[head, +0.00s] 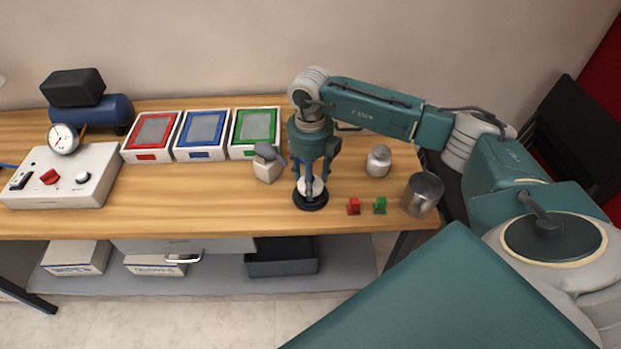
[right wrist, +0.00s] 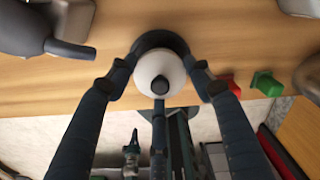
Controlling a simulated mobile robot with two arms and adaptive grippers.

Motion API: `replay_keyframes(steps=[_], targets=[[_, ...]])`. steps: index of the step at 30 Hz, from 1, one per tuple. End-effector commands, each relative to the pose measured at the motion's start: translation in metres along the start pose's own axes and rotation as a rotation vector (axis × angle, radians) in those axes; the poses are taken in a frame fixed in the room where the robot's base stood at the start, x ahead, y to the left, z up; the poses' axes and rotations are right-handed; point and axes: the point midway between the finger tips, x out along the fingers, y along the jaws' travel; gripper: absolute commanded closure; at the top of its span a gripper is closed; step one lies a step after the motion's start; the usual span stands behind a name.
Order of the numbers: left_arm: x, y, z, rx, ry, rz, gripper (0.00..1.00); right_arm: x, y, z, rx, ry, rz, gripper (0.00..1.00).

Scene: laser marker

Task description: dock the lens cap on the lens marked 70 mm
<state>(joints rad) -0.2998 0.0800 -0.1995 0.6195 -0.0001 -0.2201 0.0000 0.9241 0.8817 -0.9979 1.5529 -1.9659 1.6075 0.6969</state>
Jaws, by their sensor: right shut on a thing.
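My right gripper (head: 311,186) points down at the front of the bench and is shut on a round white piece (head: 309,187) with a dark knob on top. In the right wrist view its fingers (right wrist: 160,75) stand around this white piece (right wrist: 171,70). A wide black ring (head: 310,202) is directly below or around the white piece, on or just above the wood; I cannot tell whether they are one part. It also shows in the right wrist view (right wrist: 158,38). No 70 mm marking is legible, so I cannot tell cap from lens by label. My left gripper is not in view.
Right of the gripper are small red (head: 353,207) and green (head: 380,206) pieces, a metal cup (head: 422,195) and a grey jar (head: 379,161). A white block with a grey handle (head: 267,168) is close left. Three framed trays (head: 202,156) and a control box (head: 65,190) stand farther left.

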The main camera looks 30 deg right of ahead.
Motion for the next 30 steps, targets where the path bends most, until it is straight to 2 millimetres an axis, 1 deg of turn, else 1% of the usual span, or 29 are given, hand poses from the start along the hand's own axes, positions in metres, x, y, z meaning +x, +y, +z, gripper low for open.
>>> replay_keyframes(steps=[16, 30], targets=[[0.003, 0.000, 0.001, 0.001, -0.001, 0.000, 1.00, 0.001, 0.000, 0.000, 0.000, 0.000, 0.000, 0.63], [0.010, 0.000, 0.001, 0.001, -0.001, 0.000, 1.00, 0.010, 0.000, 0.000, 0.000, 0.000, 0.000, 0.63]])
